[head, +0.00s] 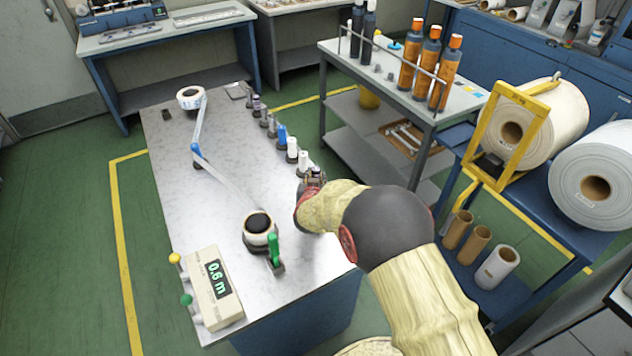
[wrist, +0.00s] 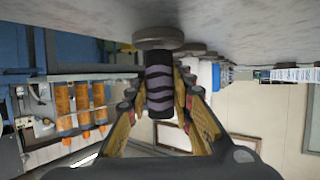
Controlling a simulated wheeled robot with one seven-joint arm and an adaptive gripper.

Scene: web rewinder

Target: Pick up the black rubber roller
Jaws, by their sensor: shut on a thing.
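My gripper (head: 313,180) is at the right edge of the metal-topped table, at the near end of a row of small upright rollers. In the wrist view, which is upside down, my gripper (wrist: 163,106) has its two fingers closed on either side of the black rubber roller (wrist: 160,86), dark with greyish wavy bands. The roller is in line with a round grey base (wrist: 158,38) on the tabletop. I cannot tell whether it still rests on it. In the head view my gripper and arm mostly hide this roller.
A blue roller (head: 281,136) and a white roller (head: 292,150) stand close by in the row. A black-cored reel (head: 259,228), a green-handled lever (head: 273,250) and a length counter (head: 214,287) are at the table's near end. A bottle cart (head: 381,82) stands behind right.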

